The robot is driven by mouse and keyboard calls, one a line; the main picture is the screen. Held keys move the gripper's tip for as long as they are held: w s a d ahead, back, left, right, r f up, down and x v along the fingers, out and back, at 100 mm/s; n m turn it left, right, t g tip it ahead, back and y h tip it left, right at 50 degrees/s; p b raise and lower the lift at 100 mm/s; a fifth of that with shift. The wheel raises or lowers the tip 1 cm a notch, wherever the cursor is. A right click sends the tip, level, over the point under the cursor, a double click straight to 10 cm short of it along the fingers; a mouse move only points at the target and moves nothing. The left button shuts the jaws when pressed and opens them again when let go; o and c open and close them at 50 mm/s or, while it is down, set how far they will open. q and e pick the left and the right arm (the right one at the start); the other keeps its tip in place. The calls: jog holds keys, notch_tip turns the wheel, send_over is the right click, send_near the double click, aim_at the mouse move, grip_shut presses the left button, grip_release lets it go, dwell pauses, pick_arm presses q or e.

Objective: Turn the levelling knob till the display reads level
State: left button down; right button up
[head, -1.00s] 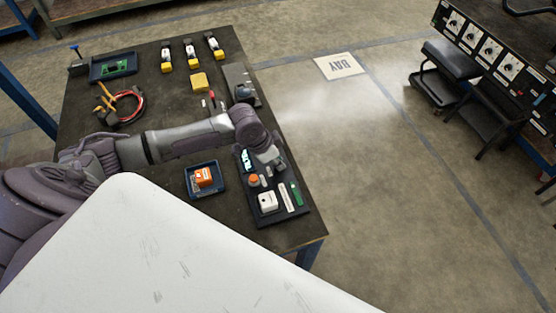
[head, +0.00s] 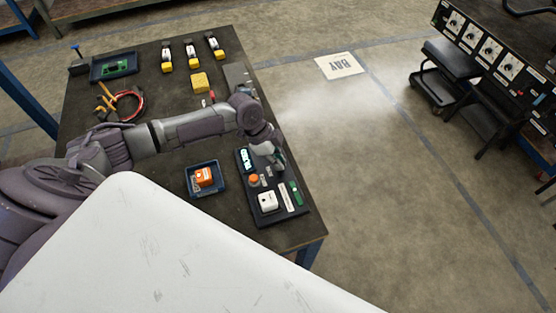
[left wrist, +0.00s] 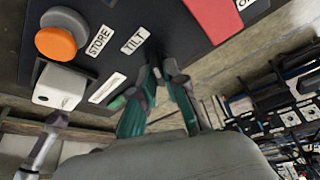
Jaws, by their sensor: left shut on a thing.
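A dark control panel (head: 264,217) lies at the bench's near right corner. Its lit cyan display (head: 247,161) is too small to read surely. An orange knob (head: 254,180) also shows in the left wrist view (left wrist: 57,43), left of the STORE label (left wrist: 100,41) and TILT label (left wrist: 135,40). My left gripper (head: 279,168) is over the panel's right edge. In the left wrist view its fingertips (left wrist: 161,72) are close together just beyond the TILT label, shut on what seems to be the levelling knob, mostly hidden between them. My right gripper is out of view.
A white box (head: 268,201) and a green piece (head: 296,193) are on the panel. A blue tray (head: 191,187) with an orange block (head: 204,176) is left of it. Yellow-ended items, tools and a cable (head: 130,103) lie farther back.

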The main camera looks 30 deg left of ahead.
pick_arm(q)
jog(key=shift+m, duration=0.3)
jog(key=c, duration=1.2)
grip_release()
jog(key=shift+r, duration=0.1)
jog(key=v, duration=1.2)
jog(key=shift+w, duration=0.15)
